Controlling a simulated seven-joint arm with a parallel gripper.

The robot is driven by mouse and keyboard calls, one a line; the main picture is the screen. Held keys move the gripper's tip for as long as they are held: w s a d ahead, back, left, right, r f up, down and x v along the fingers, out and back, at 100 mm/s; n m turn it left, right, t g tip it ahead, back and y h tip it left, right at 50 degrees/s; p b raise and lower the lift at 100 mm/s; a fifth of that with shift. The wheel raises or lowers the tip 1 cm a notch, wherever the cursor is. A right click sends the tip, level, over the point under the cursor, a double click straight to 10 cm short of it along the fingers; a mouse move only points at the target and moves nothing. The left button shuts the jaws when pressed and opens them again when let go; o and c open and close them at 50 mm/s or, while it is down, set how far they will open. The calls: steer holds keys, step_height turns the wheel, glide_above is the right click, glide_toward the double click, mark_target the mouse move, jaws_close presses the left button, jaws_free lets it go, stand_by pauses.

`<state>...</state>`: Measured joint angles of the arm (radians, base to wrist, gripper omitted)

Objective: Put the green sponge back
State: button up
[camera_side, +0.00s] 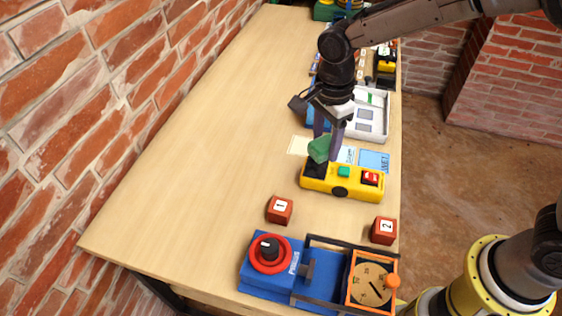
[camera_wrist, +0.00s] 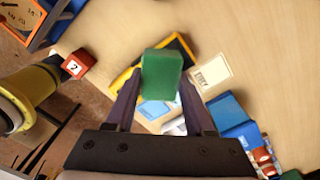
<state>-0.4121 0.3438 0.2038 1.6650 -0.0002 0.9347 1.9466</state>
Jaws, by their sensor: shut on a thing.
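The green sponge (camera_side: 321,148) is a small green block, held tilted between the fingers of my gripper (camera_side: 331,136). In the wrist view the sponge (camera_wrist: 161,76) sits between the two fingertips of my gripper (camera_wrist: 158,88), which is shut on it. In the side view the sponge appears just above the left end of a yellow box (camera_side: 341,190) with a black pad, a green button and a red button. Whether it touches the box I cannot tell. In the wrist view the sponge hides part of this yellow box (camera_wrist: 123,79).
Red blocks numbered 1 (camera_side: 279,210) and 2 (camera_side: 383,231) stand nearer the camera. A blue unit with a red dial (camera_side: 269,254) and an orange timer (camera_side: 371,282) are at the front. Cards (camera_side: 374,161) and a white tray (camera_side: 372,118) lie behind. The table's left side is clear beside a brick wall.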

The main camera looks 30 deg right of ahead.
steer(key=w+a+f, duration=0.2)
steer(key=w+f, duration=0.2)
steer(key=w, duration=0.6)
glide_above(277, 158)
steer(key=f, duration=0.3)
steer(key=s+f, duration=0.1)
steer(key=shift+d+f, duration=0.2)
steer(key=shift+f, duration=0.2)
steer(key=shift+w+a+f, duration=0.15)
steer(key=shift+w+f, duration=0.3)
steer(key=shift+f, duration=1.65)
steer(key=shift+f, duration=0.1)
steer(key=o, duration=1.2)
step_height(277, 158, up, 12)
